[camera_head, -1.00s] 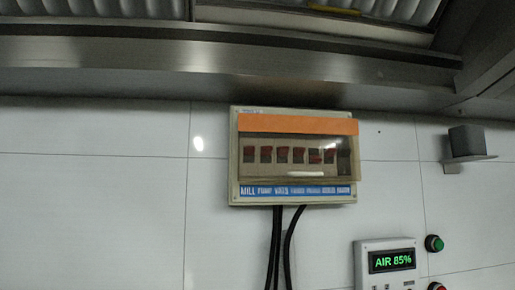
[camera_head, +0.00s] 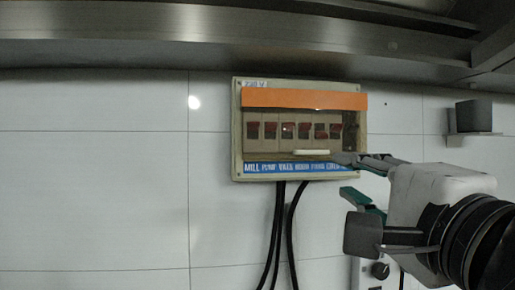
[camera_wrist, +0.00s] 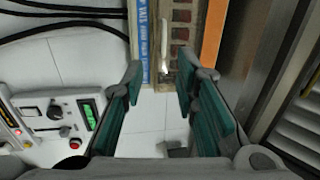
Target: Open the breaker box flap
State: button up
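The breaker box (camera_head: 237,130) is a beige box on the white tiled wall. Its clear flap (camera_head: 270,147), with an orange strip (camera_head: 300,99) along the top, is down over a row of dark red switches. A white handle (camera_head: 311,152) sits at the flap's lower edge. The handle also shows in the wrist view (camera_wrist: 166,42), ahead of the fingers. My gripper (camera_head: 341,177) is open and empty, coming from the right. In the head view, its upper finger overlaps the box's lower right corner, near the handle's right end. I cannot tell whether it touches. In the wrist view my gripper (camera_wrist: 160,70) has its fingers apart.
Black cables (camera_head: 277,230) hang from the box's underside. A control panel (camera_wrist: 60,120) with a green display and buttons is on the wall below, partly hidden by my gripper in the head view. A metal ledge (camera_head: 200,45) runs above. A grey bracket (camera_head: 474,120) stands at right.

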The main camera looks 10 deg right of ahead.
aim_at(313, 153)
jog(key=w+r, duration=0.1)
jog(key=w, duration=0.3)
jog(key=w+r, duration=0.1)
jog(key=w, duration=0.8)
jog(key=shift+w+r, duration=0.3)
jog(key=shift+r, duration=0.1)
grip_shut()
